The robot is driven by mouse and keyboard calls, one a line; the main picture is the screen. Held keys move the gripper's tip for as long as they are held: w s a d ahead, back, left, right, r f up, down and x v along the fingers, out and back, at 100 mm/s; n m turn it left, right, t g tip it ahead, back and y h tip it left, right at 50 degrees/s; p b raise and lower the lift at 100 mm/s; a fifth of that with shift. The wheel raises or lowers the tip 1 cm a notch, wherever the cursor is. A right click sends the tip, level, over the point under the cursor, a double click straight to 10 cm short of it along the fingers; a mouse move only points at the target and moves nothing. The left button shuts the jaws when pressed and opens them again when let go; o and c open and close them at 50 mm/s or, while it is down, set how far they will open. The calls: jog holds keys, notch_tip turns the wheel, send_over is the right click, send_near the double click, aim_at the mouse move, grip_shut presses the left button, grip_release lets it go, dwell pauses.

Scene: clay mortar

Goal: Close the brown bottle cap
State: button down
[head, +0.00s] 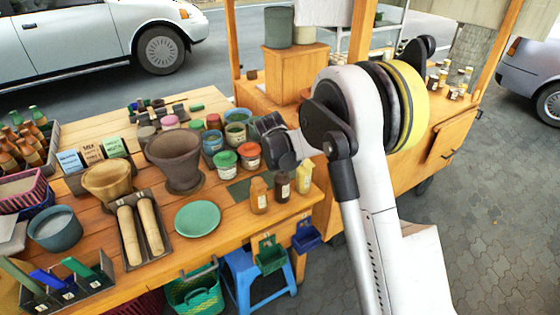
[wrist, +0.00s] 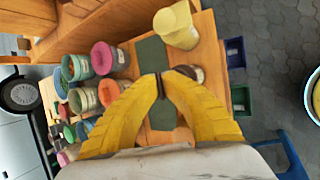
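Three small bottles stand in a row at the table's right front corner in the head view: an amber one (head: 258,196), a dark brown one (head: 282,190) and a pale yellow one (head: 304,178). In the wrist view, the pale yellow bottle (wrist: 178,27) is at the top, and part of a dark bottle with a pale label (wrist: 196,75) shows behind the right finger. My gripper (wrist: 160,85) has its yellow fingers together at the tips, with nothing visible between them. The fingers cover part of the bottles, and I cannot tell whether they touch. The cap's seating is too small to tell.
Paint jars (head: 225,161) and a brown mortar (head: 176,161) stand left of the bottles. A green plate (head: 197,218) lies in front. A dark green mat (head: 238,187) lies beside the bottles. Small bins (head: 271,257) hang from the table's front edge.

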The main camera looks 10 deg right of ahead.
jog(key=t+b, duration=0.1)
jog(key=s+f+t+b, duration=0.1)
jog(key=b, duration=0.1)
jog(key=shift+s+d+f+m+t+y, duration=0.2)
jog(key=shift+d+f+m+t+y, duration=0.1)
jog(key=shift+t, duration=0.1)
jog(key=shift+s+d+f+m+t+y+b, duration=0.15)
jog(key=shift+s+f+m+t+b, duration=0.3)
jog(key=shift+t+b, duration=1.15)
jog(key=shift+s+d+f+m+t+y+b, duration=0.1)
jog(key=shift+s+f+m+t+y+b, duration=0.15)
jog(key=shift+f+t+b, duration=1.25)
jog(key=shift+s+d+r+m+t+y+b, duration=0.1)
jog(key=shift+s+r+m+t+b, duration=0.55)
jog(key=shift+b, duration=1.8)
jog(key=shift+w+f+t, duration=0.25)
jog(key=shift+f+t, duration=0.05)
jog(key=shift+t, duration=0.15)
jog(key=c, duration=1.6)
grip_release()
jog(key=shift+r, duration=0.1)
